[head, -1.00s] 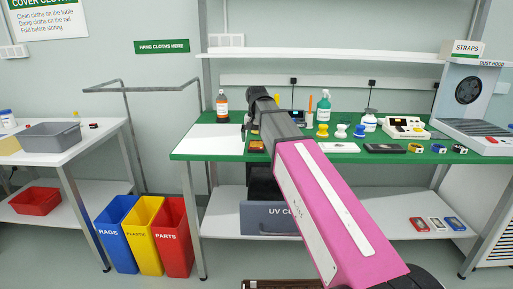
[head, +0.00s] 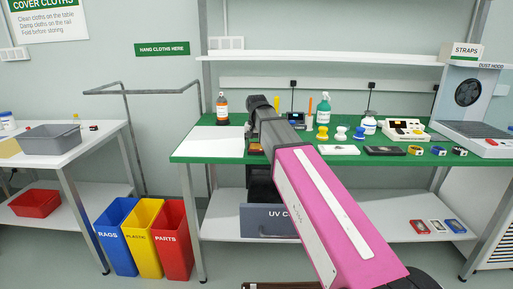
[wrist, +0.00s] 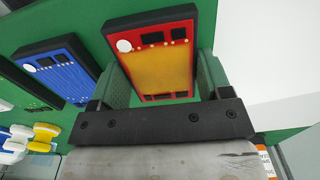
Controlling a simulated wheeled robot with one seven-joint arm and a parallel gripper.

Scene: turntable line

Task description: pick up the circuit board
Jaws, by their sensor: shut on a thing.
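The circuit board (wrist: 160,60) shows in the wrist view as a red and yellow board with a black rim, a white round spot and dark chips. My gripper (wrist: 162,80) has its two green fingers on either side of the board and is shut on it. The wrist view does not make clear whether the board is clear of the green mat. In the head view my arm hides most of the gripper and board; only a small orange patch of the board (head: 254,149) shows beside the arm.
A blue board (wrist: 62,68) lies left of the held one in the wrist view. A white sheet (head: 208,143) covers the table's left end, with an orange bottle (head: 222,108) behind it. Bottles, knobs and devices stand to the right. A grey bin (head: 270,222) sits below.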

